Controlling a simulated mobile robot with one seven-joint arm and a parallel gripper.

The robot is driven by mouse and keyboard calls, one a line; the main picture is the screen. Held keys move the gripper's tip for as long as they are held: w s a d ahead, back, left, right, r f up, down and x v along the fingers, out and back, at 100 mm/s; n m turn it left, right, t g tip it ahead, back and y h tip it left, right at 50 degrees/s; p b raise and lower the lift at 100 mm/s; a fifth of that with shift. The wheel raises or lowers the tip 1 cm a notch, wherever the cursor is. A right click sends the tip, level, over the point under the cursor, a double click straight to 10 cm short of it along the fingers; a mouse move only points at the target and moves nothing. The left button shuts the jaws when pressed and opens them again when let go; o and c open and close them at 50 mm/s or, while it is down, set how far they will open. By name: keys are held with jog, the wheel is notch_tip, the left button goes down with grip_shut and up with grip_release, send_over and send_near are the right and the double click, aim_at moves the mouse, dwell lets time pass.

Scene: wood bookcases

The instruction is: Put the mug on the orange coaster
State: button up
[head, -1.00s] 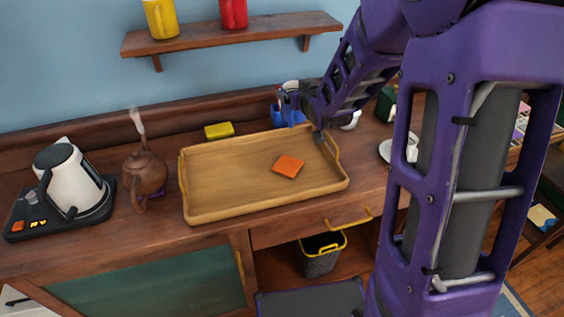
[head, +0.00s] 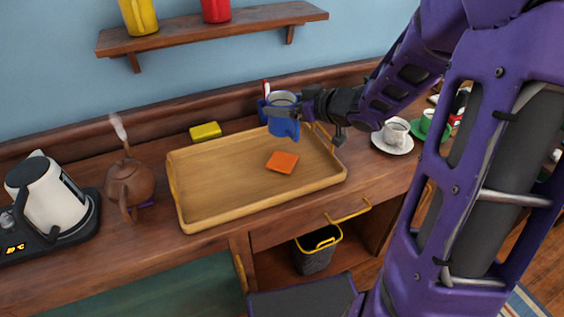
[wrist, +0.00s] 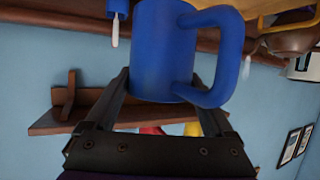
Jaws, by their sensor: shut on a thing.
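A blue mug (head: 284,128) is held in my gripper (head: 299,107) above the back right part of the wooden tray (head: 200,215). The wrist view shows the mug (wrist: 160,50) between the two fingers (wrist: 166,98), with its handle out to the right. The orange coaster (head: 282,162) lies flat in the tray, in front of and below the mug, and apart from it. Its top is bare. The mug hides part of the tray's back edge.
A blue holder (head: 263,110) with a red item stands behind the mug. A yellow sponge (head: 205,131) lies behind the tray, a brown teapot (head: 129,183) and kettle (head: 50,197) stand left. A white cup (head: 396,131) on a saucer stands right. The tray's left side is empty.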

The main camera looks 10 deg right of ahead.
jog(key=shift+s+f, duration=0.2)
notch_tip(320, 180, down, 10)
jog(key=b, duration=0.4)
jog(key=shift+r, duration=0.1)
jog(key=shift+b, duration=0.3)
jog(key=o, duration=1.4)
jog(key=shift+f, duration=0.2)
jog(key=shift+r, duration=0.2)
jog(key=shift+s+d+r+p, duration=0.2)
jog(key=shift+s+p, duration=0.1)
jog(key=p+v, duration=0.3)
jog(key=v, duration=0.8)
jog(key=shift+d, duration=0.15)
